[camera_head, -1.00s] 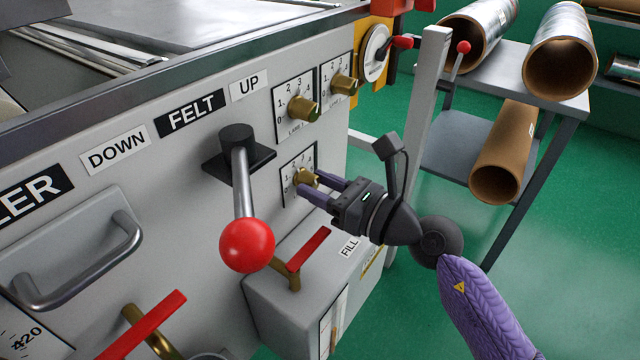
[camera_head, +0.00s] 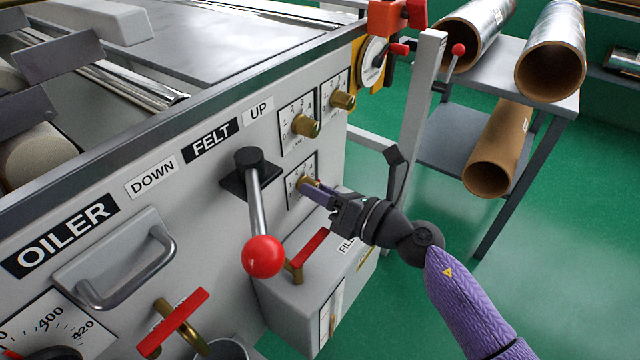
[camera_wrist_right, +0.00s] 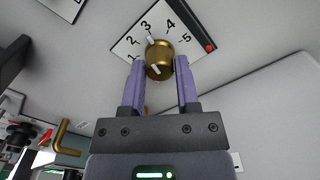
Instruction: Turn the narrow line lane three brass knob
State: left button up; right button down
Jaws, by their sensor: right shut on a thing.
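The brass knob (camera_head: 306,181) sits on the lower dial plate (camera_head: 295,200) of the grey front panel, mostly behind my right gripper's fingers. My right gripper (camera_head: 314,187) reaches in from the right and is shut on this knob. In the right wrist view, the brass knob (camera_wrist_right: 158,53) lies between the two purple fingertips of the right gripper (camera_wrist_right: 160,68). The dial's numbers 2 to 5 show clearly there, with a white mark near the 3 and a pale line on the knob's near side. My left gripper is out of view.
Two more brass knobs (camera_head: 306,126) (camera_head: 342,101) sit above on their own plates. A lever with a red ball (camera_head: 263,256) hangs left of the gripper. A red-handled valve (camera_head: 311,247) and grey box lie below. Open green floor is at right.

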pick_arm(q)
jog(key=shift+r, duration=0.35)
pick_arm(e)
jog(key=shift+m, duration=0.4)
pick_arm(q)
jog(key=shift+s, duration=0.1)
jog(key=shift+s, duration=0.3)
pick_arm(e)
jog(key=shift+c, duration=1.7)
grip_release()
jog(key=shift+s+d+p, duration=0.15)
jog(key=shift+d+p, duration=0.15)
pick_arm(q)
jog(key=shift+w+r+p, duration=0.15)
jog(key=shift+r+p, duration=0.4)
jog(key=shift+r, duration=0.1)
pick_arm(e)
jog(key=v, duration=0.9)
